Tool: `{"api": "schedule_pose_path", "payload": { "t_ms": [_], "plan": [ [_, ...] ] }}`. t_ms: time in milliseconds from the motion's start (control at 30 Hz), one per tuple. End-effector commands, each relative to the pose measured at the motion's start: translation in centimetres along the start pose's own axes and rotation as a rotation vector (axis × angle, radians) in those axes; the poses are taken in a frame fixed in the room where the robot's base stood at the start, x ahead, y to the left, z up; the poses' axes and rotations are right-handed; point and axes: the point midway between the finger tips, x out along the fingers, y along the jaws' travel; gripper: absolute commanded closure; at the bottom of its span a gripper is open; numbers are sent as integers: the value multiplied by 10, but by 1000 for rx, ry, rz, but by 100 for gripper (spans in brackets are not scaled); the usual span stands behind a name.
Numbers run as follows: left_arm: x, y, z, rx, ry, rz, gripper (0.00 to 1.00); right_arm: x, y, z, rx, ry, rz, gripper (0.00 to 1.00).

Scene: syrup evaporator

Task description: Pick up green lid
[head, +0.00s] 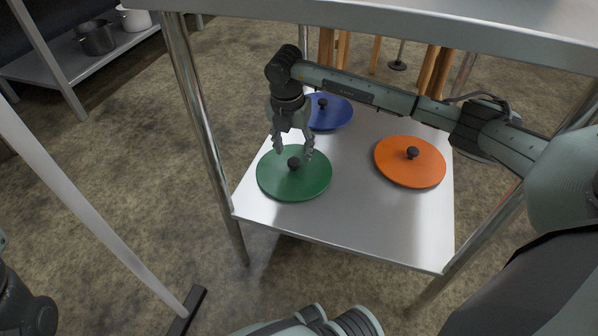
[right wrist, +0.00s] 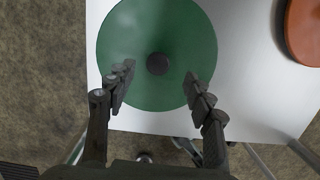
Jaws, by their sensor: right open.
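The green lid (head: 290,182) is a round disc with a dark knob (head: 294,163), lying flat on the lower metal shelf near its left front corner. My right gripper (head: 292,152) is open and points down above the lid, with its fingers on either side of the knob in the picture. In the right wrist view, the green lid (right wrist: 190,40) fills the upper middle and its knob (right wrist: 158,64) sits between and just beyond the spread fingertips (right wrist: 158,80). Nothing is held. My left gripper is not clearly visible.
An orange lid (head: 400,172) lies to the right on the shelf (head: 350,215), and a blue lid (head: 335,115) lies behind the gripper. Metal legs (head: 205,130) and an upper tabletop (head: 430,22) frame the shelf. Pots (head: 95,38) stand on a far rack.

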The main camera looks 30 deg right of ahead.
Motion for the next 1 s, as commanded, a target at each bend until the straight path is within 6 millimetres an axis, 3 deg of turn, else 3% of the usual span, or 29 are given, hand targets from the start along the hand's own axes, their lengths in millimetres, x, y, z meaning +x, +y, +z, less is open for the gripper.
{"api": "schedule_pose_path", "payload": {
  "t_ms": [300, 667, 1000],
  "plan": [
    [0, 3, 2, 15, 33, 46, 74, 48, 2, 0, -2, 3, -1, 47],
    [4, 4, 2, 19, 36, 55, 74, 56, 2, 1, -2, 2, 1, 47],
    [4, 3, 2, 20, 36, 55, 74, 56, 2, 0, -3, 3, 1, 89]
  ]
}}
